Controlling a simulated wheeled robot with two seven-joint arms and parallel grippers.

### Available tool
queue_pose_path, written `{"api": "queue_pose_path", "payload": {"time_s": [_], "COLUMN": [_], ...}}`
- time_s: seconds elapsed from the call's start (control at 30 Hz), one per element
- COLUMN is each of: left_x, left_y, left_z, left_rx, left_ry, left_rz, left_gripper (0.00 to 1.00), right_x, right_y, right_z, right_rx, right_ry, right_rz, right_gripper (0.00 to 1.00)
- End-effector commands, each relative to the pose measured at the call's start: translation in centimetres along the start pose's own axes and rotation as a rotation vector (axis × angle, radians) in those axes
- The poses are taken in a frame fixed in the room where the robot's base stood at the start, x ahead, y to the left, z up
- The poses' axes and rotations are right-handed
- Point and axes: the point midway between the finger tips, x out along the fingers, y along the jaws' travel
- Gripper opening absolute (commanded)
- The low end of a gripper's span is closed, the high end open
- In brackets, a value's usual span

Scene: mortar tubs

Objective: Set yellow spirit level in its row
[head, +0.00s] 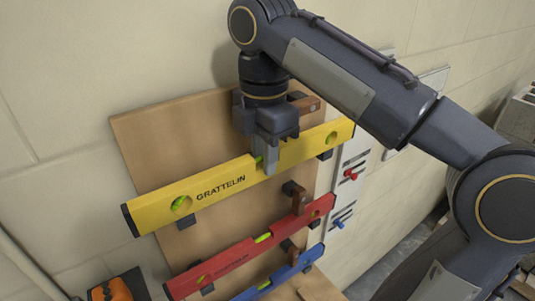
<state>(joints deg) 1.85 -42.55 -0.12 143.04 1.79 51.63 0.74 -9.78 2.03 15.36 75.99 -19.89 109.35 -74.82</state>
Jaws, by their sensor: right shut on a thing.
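A brown wooden catch (306,103) shows above the level, partly behind the gripper. My left gripper is not in view.
A red level (235,257) and a blue level (279,279) sit in rows below, with wooden catches (297,196) near them. A pale panel with red and blue handles (349,176) is on the wall to the right. An orange and black object (118,290) is at the lower left.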

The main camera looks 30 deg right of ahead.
Motion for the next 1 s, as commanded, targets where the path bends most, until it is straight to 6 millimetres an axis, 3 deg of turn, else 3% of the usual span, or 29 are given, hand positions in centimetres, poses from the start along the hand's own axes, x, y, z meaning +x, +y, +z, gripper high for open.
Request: {"api": "queue_pose_path", "payload": {"time_s": [0.03,0.4,0.43,0.6,1.0], "left_x": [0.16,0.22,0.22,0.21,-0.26], "left_y": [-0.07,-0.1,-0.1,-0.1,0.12], "left_z": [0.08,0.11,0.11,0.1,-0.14], "left_rx": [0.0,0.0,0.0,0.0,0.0], "left_ry": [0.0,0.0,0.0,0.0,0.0], "left_rz": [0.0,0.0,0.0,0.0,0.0], "left_gripper": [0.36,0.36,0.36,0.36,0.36], "right_x": [0.91,1.04,1.05,1.03,0.15], "right_y": [0.43,0.42,0.42,0.42,0.47], "right_z": [0.03,0.08,0.09,0.1,0.09], "right_rx": [0.003,0.006,0.006,0.007,0.006], "right_ry": [-0.003,-0.004,-0.004,-0.004,-0.004], "right_rz": [-0.011,-0.013,-0.013,-0.013,-0.011], "right_gripper": [0.0,0.0,0.24,0.45,0.45]}}
